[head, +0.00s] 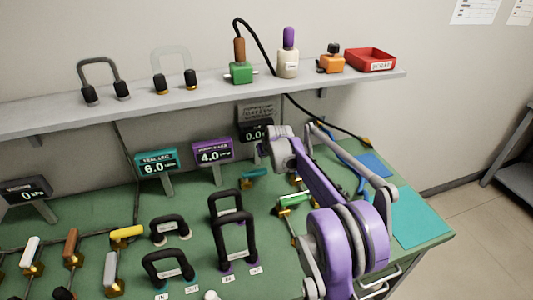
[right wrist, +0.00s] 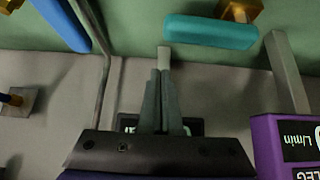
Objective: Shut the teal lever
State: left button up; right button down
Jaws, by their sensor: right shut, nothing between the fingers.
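The teal lever (head: 254,172) is a short teal handle near the back of the green bench, left of my right arm in the head view. In the right wrist view, the teal lever (right wrist: 210,31) lies across the upper picture, with its brass valve (right wrist: 240,10) at its right end. My right gripper (right wrist: 162,75) is shut and empty. Its fingertips are below and left of the handle's free end in that view, with a visible gap. In the head view my right arm's wrist hides most of that gripper. My left gripper is not in view.
A purple display (head: 212,151) and a teal display (head: 156,162) stand along the back. Black hose loops (head: 235,235) stand at front. The shelf (head: 200,98) overhangs the back.

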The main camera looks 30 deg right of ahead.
aim_at(266, 167)
jog(key=x, duration=0.3)
jog(key=s, duration=0.3)
jog(key=shift+a+r, duration=0.1)
jog(key=shift+a, duration=0.25)
jog(key=shift+s+a, duration=0.15)
jog(key=shift+s, duration=0.35)
jog(key=shift+s, duration=0.15)
